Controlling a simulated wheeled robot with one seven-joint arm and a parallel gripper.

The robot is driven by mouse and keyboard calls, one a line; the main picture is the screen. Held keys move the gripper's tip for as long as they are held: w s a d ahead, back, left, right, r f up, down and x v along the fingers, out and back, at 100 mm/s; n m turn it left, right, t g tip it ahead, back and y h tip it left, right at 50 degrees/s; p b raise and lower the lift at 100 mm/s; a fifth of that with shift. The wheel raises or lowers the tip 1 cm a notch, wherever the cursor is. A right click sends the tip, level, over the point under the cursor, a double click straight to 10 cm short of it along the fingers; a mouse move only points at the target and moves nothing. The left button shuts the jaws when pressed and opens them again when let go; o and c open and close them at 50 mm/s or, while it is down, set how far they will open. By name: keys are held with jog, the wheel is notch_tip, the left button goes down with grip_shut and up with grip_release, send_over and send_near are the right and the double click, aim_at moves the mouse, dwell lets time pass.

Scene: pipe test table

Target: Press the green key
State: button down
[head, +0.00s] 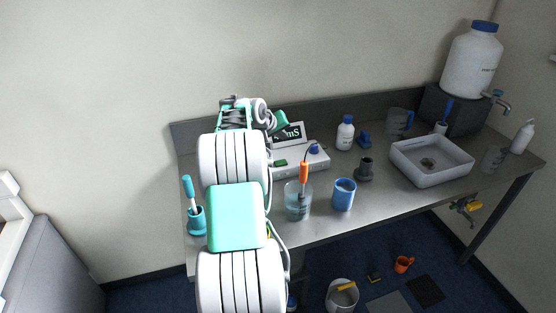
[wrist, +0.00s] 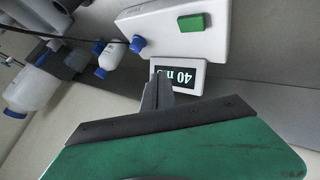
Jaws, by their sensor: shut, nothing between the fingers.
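The green key (wrist: 193,22) is a small green block on the white meter box (wrist: 160,40) in the wrist view. In the head view, the key (head: 280,163) shows on the front left of the box (head: 315,160), just right of my arm. A display (wrist: 192,72) beside the box reads about "40 mS", upside down in the wrist view; it stands behind the box in the head view (head: 291,134). My gripper (wrist: 158,88) is shut and empty, its tip overlapping the display's edge, apart from the key in the picture. My gripper (head: 279,121) also shows near the display in the head view.
A beaker (head: 298,207) with an orange-handled probe and a blue cup (head: 344,195) stand in front of the box. A probe cable runs near it. A white bottle (head: 345,133) and a basin (head: 430,160) are to the right. A raised ledge runs along the wall.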

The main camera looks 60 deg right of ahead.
jog(key=b, duration=0.5)
send_near(283, 160)
jog(key=d+f, duration=0.1)
jog(key=d, duration=0.2)
jog(key=d+f, duration=0.1)
jog(key=d, duration=0.1)
jog(key=shift+f, duration=0.3)
dwell(1.2)
jog(key=shift+f+b, duration=0.35)
jog(key=shift+b, duration=0.1)
jog(key=shift+s+a+f+b, duration=0.1)
jog(key=shift+f+b, duration=0.3)
jog(key=shift+f, duration=0.15)
dwell(0.7)
